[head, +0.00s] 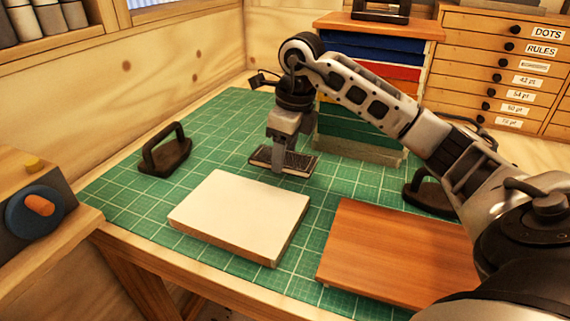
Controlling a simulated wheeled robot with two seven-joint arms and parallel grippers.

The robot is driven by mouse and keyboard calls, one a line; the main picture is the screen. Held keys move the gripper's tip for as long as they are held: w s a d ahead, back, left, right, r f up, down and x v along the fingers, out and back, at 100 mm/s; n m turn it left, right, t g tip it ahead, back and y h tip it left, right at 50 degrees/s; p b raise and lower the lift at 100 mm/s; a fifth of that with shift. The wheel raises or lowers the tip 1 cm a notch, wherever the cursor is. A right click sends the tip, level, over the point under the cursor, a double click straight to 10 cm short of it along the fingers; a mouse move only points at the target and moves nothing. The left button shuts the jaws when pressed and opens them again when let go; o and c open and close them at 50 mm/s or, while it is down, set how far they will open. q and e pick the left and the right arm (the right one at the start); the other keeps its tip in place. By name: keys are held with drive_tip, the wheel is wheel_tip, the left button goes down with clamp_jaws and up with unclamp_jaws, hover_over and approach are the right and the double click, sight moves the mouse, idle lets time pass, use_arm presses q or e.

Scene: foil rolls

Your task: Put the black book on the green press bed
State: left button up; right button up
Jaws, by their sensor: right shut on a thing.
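My right gripper (279,165) points down over the green gridded mat. It is shut on a small dark slab (301,161) with a speckled top and a pale brown edge. One finger shows in front of the slab; the other is hidden. The slab lies level, but I cannot tell whether it touches the mat. It is the most book-like black thing in view, but I cannot read any cover. The green gridded mat (222,128) covers the table; no separate green press bed can be made out. My left gripper is not in view.
A cream block (240,210) and a reddish wooden board (395,250) lie in front. A stack of coloured layers (370,75) stands behind my gripper. A black-handled weight (165,155) sits left, another (428,192) right. The mat is clear between the left weight and slab.

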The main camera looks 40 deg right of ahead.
drive_tip(key=s+a+r, duration=0.8)
drive_tip(key=s, duration=0.2)
drive_tip(key=shift+s+r, duration=0.15)
drive_tip(key=shift+r, duration=0.2)
drive_tip(key=shift+s, duration=0.1)
